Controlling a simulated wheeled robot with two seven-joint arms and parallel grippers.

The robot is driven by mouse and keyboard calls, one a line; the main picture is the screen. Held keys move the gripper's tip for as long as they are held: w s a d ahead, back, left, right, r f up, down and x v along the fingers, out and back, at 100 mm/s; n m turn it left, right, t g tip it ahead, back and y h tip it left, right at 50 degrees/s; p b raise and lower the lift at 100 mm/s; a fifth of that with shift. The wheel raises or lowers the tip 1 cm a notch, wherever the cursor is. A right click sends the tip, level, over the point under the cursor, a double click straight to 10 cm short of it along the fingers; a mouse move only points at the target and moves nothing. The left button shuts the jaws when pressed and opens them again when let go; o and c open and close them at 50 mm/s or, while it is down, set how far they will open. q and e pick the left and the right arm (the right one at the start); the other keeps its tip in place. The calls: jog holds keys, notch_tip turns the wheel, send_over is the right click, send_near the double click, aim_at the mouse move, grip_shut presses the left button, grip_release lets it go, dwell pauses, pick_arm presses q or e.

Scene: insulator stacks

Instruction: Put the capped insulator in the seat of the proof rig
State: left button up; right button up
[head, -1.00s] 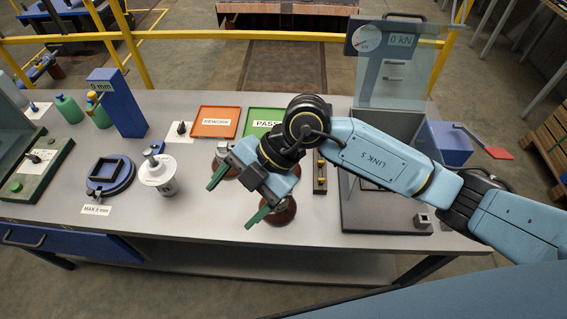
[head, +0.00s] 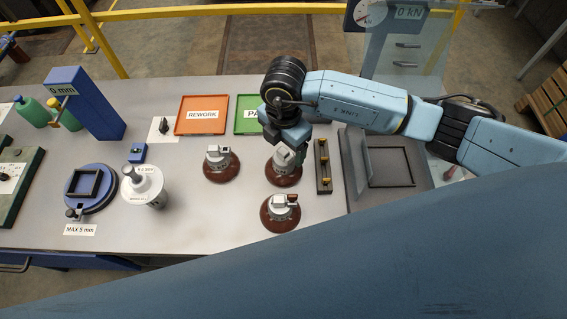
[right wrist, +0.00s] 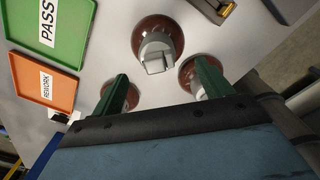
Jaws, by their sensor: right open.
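Three brown insulators with grey metal caps stand on the bench in the head view: a left one (head: 221,170), a back right one (head: 284,176) and a front one (head: 281,216). I cannot tell which is the task's capped insulator. My right gripper (head: 292,138) is above the back right one, its fingers hidden there. In the right wrist view its green fingers (right wrist: 162,72) are spread and empty. One insulator (right wrist: 158,38) lies ahead between them, apart from them. The proof rig (head: 400,85) is at right, with a dark square frame on its base (head: 388,168). My left gripper is out of view.
A REWORK tray (head: 203,127) and a PASS tray (head: 245,102) lie at the back. A dark block with brass pegs (head: 323,168) stands between insulators and rig. A white cylinder (head: 146,188) and blue round fixture (head: 88,190) are at left.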

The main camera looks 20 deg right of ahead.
aim_at(283, 151)
notch_tip(283, 151, down, 2)
jog(key=shift+f, duration=0.2)
jog(key=f, duration=0.3)
jog(key=shift+w+f, duration=0.15)
jog(key=shift+w, duration=0.05)
jog(key=shift+f, duration=0.15)
jog(key=c, duration=1.6)
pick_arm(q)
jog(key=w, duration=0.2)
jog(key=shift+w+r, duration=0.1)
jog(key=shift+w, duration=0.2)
pick_arm(e)
jog(key=shift+w, duration=0.1)
grip_shut()
